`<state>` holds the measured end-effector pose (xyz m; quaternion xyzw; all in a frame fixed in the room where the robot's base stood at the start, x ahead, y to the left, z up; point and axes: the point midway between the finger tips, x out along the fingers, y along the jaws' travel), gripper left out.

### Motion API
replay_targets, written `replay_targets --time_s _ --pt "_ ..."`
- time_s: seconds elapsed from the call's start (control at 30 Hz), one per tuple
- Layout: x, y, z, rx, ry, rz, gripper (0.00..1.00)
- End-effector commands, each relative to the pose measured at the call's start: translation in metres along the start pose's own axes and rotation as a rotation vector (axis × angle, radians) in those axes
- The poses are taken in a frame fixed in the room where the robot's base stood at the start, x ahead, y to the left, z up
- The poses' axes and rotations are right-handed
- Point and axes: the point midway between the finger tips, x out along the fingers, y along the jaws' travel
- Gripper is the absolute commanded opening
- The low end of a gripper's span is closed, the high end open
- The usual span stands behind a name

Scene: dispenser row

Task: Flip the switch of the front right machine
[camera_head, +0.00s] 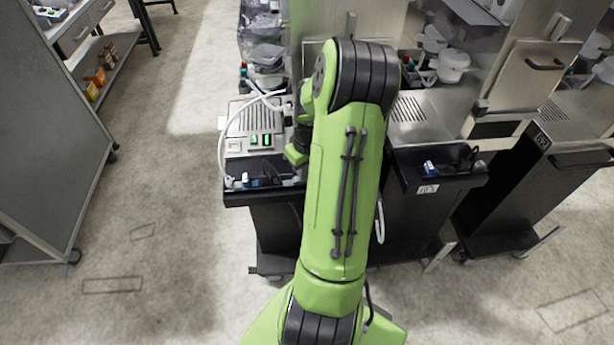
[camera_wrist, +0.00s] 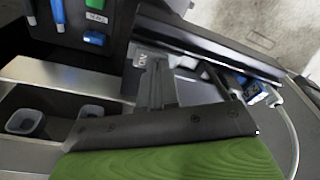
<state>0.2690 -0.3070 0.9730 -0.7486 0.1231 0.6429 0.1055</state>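In the head view, a left machine (camera_head: 238,118) has a small panel with two green-lit switches (camera_head: 260,140). A middle machine (camera_head: 408,137) and a right machine (camera_head: 560,138) stand beside it. I cannot tell which one is the front right machine. My arm reaches over the left and middle machines and hides part of both. In the wrist view, my gripper (camera_wrist: 156,80) has its narrow grey fingers together, with nothing seen between them. They point toward a black edge.
The middle ledge (camera_head: 430,172) has a blue item and cables. Open floor (camera_head: 165,200) lies between.

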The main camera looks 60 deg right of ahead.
Motion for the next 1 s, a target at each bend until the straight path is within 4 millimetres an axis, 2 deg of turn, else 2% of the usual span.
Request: replay_targets --time_s 0.17,0.83,1.0 --pt "-0.004 0.001 0.0 0.002 -0.003 0.001 0.0" --pt "-0.067 0.0 -0.01 0.001 -0.001 0.0 0.0" --pt "-0.07 0.0 -0.01 0.001 -0.001 0.0 0.0"
